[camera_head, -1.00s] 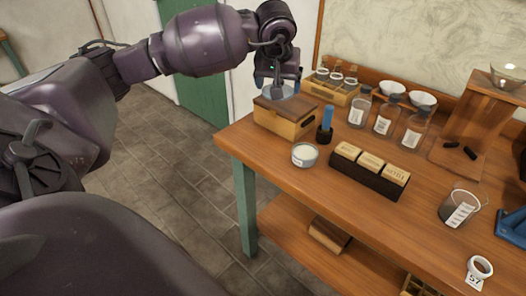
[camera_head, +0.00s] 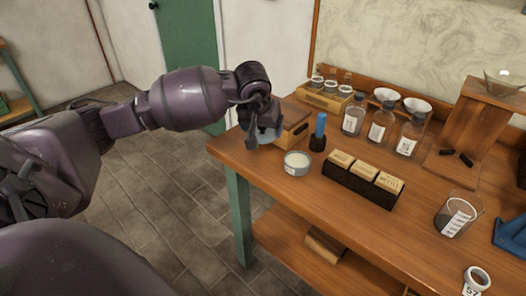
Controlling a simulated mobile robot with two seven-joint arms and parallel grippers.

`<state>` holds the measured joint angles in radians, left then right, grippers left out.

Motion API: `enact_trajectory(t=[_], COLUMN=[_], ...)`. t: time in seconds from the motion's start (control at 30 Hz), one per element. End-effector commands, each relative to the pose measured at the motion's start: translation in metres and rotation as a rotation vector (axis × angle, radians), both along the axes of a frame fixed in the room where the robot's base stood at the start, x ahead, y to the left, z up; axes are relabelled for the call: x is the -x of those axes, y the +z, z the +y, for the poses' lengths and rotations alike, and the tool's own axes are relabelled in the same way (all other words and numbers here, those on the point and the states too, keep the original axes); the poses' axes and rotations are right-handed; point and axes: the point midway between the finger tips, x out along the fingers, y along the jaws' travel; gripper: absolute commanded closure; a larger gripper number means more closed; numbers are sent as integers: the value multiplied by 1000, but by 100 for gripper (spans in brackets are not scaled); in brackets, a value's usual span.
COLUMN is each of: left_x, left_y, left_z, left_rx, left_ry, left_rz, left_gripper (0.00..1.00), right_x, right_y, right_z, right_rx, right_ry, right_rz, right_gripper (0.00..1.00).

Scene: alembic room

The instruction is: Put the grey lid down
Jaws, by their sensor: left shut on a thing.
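My left gripper (camera_head: 262,130) is shut on the grey lid (camera_head: 267,137), which shows only in part between and below the fingers. It is near the table's left corner, in front of the wooden box (camera_head: 296,116) in the picture. I cannot tell whether the lid touches the table. A round grey tin (camera_head: 297,169) with pale contents stands open on the table, just right of and nearer than the gripper. My right gripper is not in view.
A blue-handled tool in a dark stand (camera_head: 318,141) is close right of the box. A dark holder with wooden blocks (camera_head: 359,186) stands right of the tin. Several bottles (camera_head: 380,126) stand behind. The table's front left strip (camera_head: 262,172) is clear.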

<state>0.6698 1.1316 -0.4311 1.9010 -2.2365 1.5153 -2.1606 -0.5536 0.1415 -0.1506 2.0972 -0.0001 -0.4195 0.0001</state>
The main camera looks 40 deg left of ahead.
Motion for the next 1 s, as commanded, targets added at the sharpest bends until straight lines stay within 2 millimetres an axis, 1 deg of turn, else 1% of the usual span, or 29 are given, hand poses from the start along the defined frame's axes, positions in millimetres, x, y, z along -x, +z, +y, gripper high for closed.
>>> enact_trajectory(t=[0.03, 0.1, 0.2, 0.37, 0.47, 0.6, 0.7, 0.77, 1.0], left_x=[0, 0, 0, 0, 0, 0, 0, 0, 0], left_y=[-14, -25, -36, -43, -50, -71, -82, -85, -84], left_z=[-1, 0, 0, 0, 0, 0, 0, 0, 0], left_rx=[4, 2, 2, 1, 2, 2, 1, 2, 0], left_ry=[0, 0, 1, 1, 1, 1, 0, 1, 0], left_rz=[5, 4, 2, -1, 1, 5, 3, 1, -1], left_gripper=[37, 37, 37, 37, 37, 37, 37, 37, 37], right_x=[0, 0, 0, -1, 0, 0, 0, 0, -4], right_y=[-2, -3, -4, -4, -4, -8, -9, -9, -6], right_z=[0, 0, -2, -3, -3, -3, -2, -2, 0], right_rx=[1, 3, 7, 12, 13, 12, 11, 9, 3], right_ry=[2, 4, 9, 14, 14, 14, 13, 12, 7], right_rz=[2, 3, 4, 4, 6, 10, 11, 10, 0], right_gripper=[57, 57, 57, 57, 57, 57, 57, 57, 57])
